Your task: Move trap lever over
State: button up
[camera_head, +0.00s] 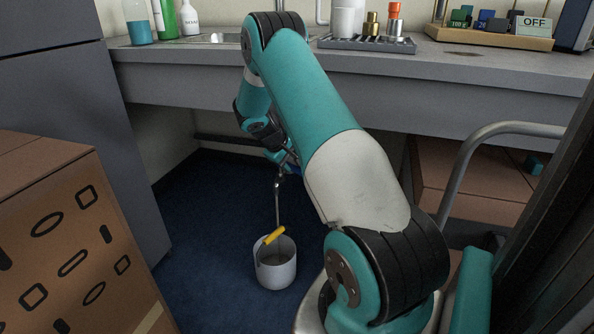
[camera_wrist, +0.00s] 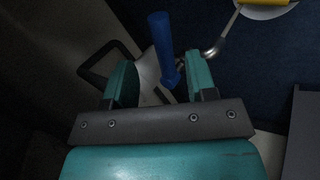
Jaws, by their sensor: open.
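A blue lever handle (camera_wrist: 162,48) shows in the wrist view, running from above down between the two teal fingers of my gripper (camera_wrist: 160,72). The fingers are spread on either side of it, with visible space at both sides. Whether the handle lies at fingertip depth is unclear. A metal pipe (camera_wrist: 218,45) bends just right of the fingers. In the head view, a thin pipe (camera_head: 277,203) hangs down to a yellow piece (camera_head: 274,236) at a white bucket (camera_head: 275,271). My gripper's fingers are mostly hidden there behind my arm, under the counter.
A cardboard box (camera_head: 70,235) stands at the left and brown boxes (camera_head: 460,190) at the right. Blue floor (camera_head: 205,225) around the bucket is clear.

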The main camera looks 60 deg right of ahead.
aim_at(298, 169)
jog(key=b+x, duration=0.2)
jog(key=x, duration=0.4)
jog(key=shift+a, duration=0.1)
grip_shut()
